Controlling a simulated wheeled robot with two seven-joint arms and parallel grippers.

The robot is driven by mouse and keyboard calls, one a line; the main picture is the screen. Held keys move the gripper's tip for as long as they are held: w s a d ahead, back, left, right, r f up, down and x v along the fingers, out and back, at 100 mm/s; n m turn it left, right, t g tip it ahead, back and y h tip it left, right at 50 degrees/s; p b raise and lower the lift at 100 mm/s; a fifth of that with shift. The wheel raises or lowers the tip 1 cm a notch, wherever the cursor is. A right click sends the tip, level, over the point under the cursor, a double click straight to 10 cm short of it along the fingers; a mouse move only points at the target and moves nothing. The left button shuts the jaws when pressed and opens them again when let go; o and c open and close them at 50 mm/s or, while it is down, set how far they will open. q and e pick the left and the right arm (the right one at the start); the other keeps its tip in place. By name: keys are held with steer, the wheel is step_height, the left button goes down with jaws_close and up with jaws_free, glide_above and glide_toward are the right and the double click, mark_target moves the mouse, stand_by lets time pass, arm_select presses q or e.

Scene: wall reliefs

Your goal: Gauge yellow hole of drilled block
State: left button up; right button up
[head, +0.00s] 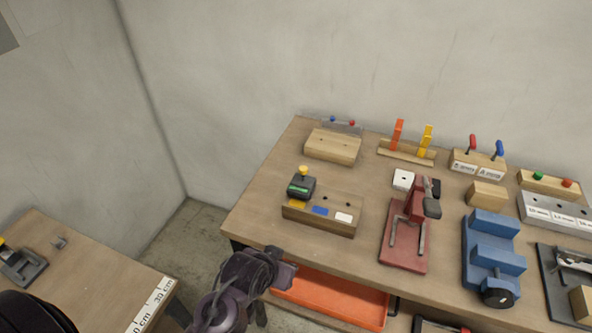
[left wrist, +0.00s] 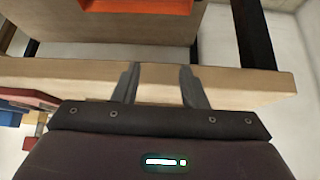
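The drilled block (head: 345,223) is a wooden block near the table's left end, with yellow, blue and white labels on its front. A dark gauge (head: 301,188) with a yellow knob and a lit green display stands upright over the block's yellow-labelled end. It hides the hole there; the dark holes behind the blue and white labels show. My left gripper (head: 284,272) is at the table's front edge, in front of the block and apart from it. In the left wrist view its two fingers (left wrist: 159,72) are spread with nothing held between them. My right gripper is not in view.
Behind stand a wooden block (head: 332,147) and a rack with orange and yellow clips (head: 407,151). A red press (head: 406,235) and blue stepped stand (head: 489,255) are to the right. An orange tray (head: 330,297) is below the tabletop. A second table (head: 85,275) is at left.

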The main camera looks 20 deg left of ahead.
mark_target(303, 172)
arm_select(q)
steer(key=w+r+t, duration=0.2)
steer(key=w+r+n+t, duration=0.1)
steer(key=w+r+t, duration=0.1)
steer(key=w, duration=0.1)
steer(key=w+d+r+t+y, duration=0.1)
steer(key=w+r, duration=0.1)
steer(key=w, duration=0.1)
steer(key=shift+w+r+n+t, duration=0.1)
steer(key=shift+r+n+t, duration=0.2)
steer(key=shift+t, duration=0.1)
steer(key=w+r+t+y, duration=0.1)
steer(key=r, duration=0.1)
steer(key=w+r+n+t+y, duration=0.1)
steer(key=r+t, duration=0.1)
steer(key=w+r+t+y, duration=0.1)
steer(key=w+r, duration=0.1)
steer(key=shift+a+t, duration=0.35)
steer(key=shift+t, duration=0.05)
steer(key=w, duration=0.2)
steer(key=w+p, duration=0.1)
steer(key=w, duration=0.1)
steer(key=w+a+p, duration=0.1)
steer(key=w, duration=0.1)
steer(key=shift+w+f, duration=0.1)
steer(key=shift+w, duration=0.25)
steer(key=shift+c, duration=0.5)
jaws_close()
